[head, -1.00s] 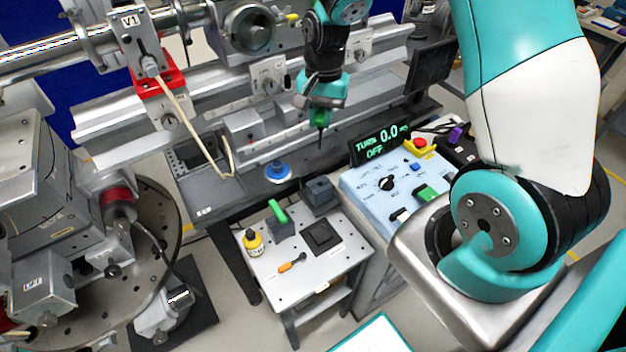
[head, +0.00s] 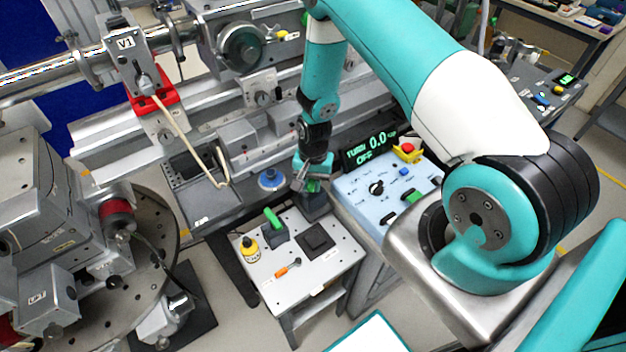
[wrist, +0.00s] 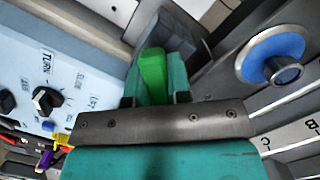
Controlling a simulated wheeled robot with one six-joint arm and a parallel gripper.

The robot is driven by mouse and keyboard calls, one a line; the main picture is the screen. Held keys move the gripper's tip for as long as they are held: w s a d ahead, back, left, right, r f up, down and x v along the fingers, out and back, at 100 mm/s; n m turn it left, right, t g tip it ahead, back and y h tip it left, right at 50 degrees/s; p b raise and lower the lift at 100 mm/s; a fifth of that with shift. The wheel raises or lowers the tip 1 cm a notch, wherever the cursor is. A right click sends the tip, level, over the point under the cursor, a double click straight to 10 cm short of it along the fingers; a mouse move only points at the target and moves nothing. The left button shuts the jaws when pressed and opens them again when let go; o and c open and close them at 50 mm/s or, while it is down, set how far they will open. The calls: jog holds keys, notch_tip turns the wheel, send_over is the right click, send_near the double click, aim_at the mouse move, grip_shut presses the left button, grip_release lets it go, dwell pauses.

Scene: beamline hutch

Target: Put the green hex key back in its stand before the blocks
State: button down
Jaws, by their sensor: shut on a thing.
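The green hex key (wrist: 153,75) is between the jaws of my gripper (wrist: 155,92) in the wrist view; its green handle shows and its lower end is hidden. In the head view my gripper (head: 312,184) is at a dark grey block-shaped stand (head: 315,207) at the back corner of the small white table. The stand also shows just beyond the key in the wrist view (wrist: 172,32). I cannot tell whether the key's tip is inside it.
A blue control panel (head: 380,190) stands right; a blue knob (head: 271,179) sits behind.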

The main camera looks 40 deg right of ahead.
jog(key=shift+f, duration=0.1)
jog(key=shift+f+b, duration=0.3)
jog(key=c, duration=1.1)
grip_release()
jog(key=shift+r, duration=0.1)
jog(key=shift+o, duration=0.2)
jog(key=shift+r, duration=0.1)
